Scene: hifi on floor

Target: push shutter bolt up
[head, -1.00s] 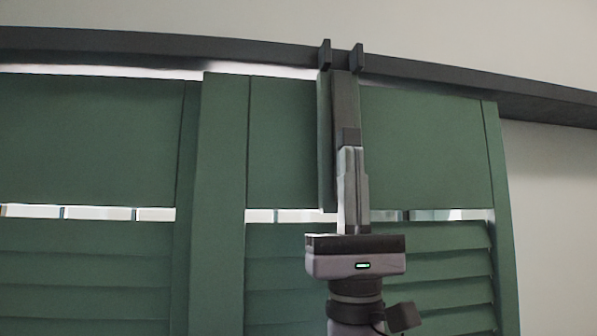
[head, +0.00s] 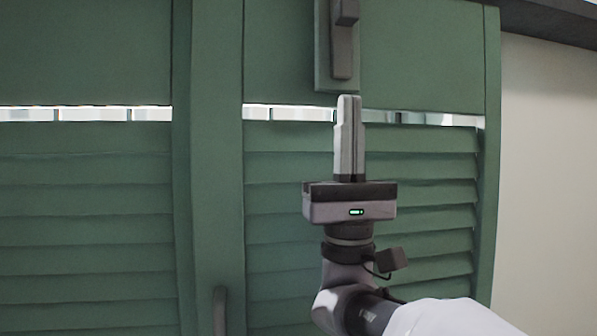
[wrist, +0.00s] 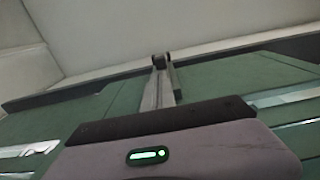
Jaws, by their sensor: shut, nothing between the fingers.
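The shutter bolt (head: 341,55) is a dark grey upright bar with a small block-like knob (head: 347,12) on a narrow green backing plate (head: 321,60). Its upper end is cut off in the head view. My gripper (head: 348,98) is shut and empty, pointing up just below the bolt's lower end in the picture. I cannot tell how far its tips stand from the shutter in depth. In the wrist view my gripper's body fills the bottom, and a dark bracket shape (wrist: 160,62) shows at the rail above the fingers.
Green louvred shutters (head: 208,170) fill the background, with bright gaps above the slats. A handle (head: 219,310) sits low on the middle stile. The dark top rail (head: 550,22) runs at upper right, with bare pale wall (head: 550,150) below it.

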